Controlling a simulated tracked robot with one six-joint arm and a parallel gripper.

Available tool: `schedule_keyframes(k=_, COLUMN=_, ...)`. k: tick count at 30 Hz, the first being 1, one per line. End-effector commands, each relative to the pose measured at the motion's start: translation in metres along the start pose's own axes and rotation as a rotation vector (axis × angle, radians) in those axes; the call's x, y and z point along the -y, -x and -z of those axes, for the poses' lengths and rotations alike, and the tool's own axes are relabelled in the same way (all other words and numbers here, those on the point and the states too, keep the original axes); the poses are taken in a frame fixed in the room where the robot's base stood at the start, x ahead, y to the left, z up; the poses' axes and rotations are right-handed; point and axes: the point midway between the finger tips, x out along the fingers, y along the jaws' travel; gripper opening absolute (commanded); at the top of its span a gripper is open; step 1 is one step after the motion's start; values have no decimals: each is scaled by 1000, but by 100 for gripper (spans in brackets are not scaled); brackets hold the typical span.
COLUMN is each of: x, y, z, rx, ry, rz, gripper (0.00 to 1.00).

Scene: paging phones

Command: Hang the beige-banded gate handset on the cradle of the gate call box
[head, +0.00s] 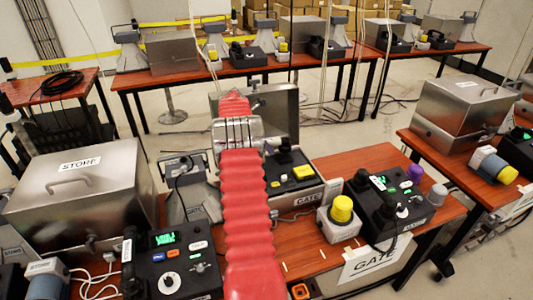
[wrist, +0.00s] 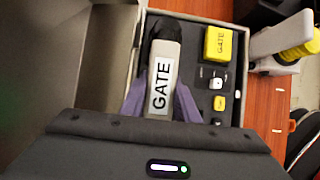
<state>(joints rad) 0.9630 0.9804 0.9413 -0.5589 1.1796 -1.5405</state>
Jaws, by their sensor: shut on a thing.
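The gate handset (wrist: 163,82) has dark ends and a pale beige band marked GATE. In the wrist view it is upright in the picture, between the two purple-grey fingers of my gripper (wrist: 160,105), which is shut on it. The open gate call box (wrist: 190,30) is behind it, with a dark panel and a yellow GATE button (wrist: 218,45). The box (head: 308,198) also shows in the head view, with its GATE label in front. The cradle is hidden behind the handset; I cannot tell whether they touch. My red-sleeved arm hides my gripper in the head view.
The open lid (head: 280,112) stands up behind the box. A yellow-topped beacon (head: 340,215) and a black console (head: 385,205) stand to the right. A closed STORE box (head: 80,200) and another console (head: 170,265) are on the left.

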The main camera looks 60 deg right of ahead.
Motion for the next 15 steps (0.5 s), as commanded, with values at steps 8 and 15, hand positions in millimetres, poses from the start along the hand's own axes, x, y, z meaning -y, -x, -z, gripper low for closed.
schedule_keyframes(k=8, x=0, y=-30, z=17, rx=0, ry=0, rz=0, gripper=0)
schedule_keyframes(k=15, x=0, y=-31, z=18, rx=0, ry=0, rz=-1, gripper=0)
